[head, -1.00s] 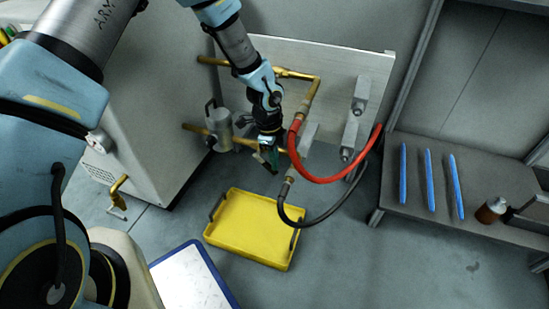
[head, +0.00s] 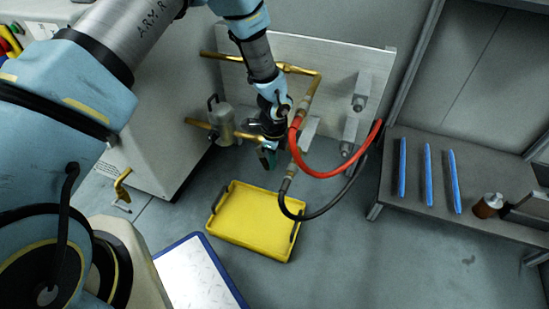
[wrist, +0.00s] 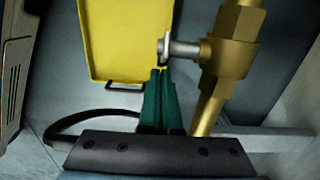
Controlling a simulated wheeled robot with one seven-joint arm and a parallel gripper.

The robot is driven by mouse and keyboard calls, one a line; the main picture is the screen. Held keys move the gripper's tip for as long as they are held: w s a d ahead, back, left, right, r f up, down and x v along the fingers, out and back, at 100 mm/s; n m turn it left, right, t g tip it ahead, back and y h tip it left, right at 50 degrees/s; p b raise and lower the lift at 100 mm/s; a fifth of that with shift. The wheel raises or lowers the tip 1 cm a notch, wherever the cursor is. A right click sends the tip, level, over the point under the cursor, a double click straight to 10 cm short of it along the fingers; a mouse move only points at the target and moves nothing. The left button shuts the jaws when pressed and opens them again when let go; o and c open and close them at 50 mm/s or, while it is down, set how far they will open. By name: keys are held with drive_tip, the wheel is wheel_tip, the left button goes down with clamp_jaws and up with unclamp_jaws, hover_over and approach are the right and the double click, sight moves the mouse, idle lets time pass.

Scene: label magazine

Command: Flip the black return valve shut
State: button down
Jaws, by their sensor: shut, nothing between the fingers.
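My gripper (head: 268,166) points down in front of the lower brass pipe (head: 250,139). In the wrist view its two green fingers (wrist: 161,72) are shut together and empty. Just right of them is a brass valve body (wrist: 232,58) with a grey stem (wrist: 184,48) pointing left, its round end close to the fingertips. I cannot tell whether they touch. The black return valve's lever cannot be made out in either view. In the head view my gripper and wrist hide part of the lower pipe. The black hose (head: 327,211) hangs from the lower line's fitting.
A red hose (head: 325,174) loops close to the right of my gripper. A yellow tray (head: 214,228) lies on the floor below. A grey pump-like canister (head: 224,124) stands left. A bench (head: 420,218) with blue sticks and a brown bottle is at right.

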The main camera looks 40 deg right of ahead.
drive_tip(key=shift+w+a+f, duration=0.15)
drive_tip(key=shift+w+f, duration=0.05)
drive_tip(key=shift+f, duration=0.05)
idle(0.4)
idle(1.2)
wheel_tip(320, 180, up, 11)
drive_tip(key=p, duration=0.3)
drive_tip(key=shift+f+p, duration=0.15)
drive_tip(key=shift+p, duration=0.2)
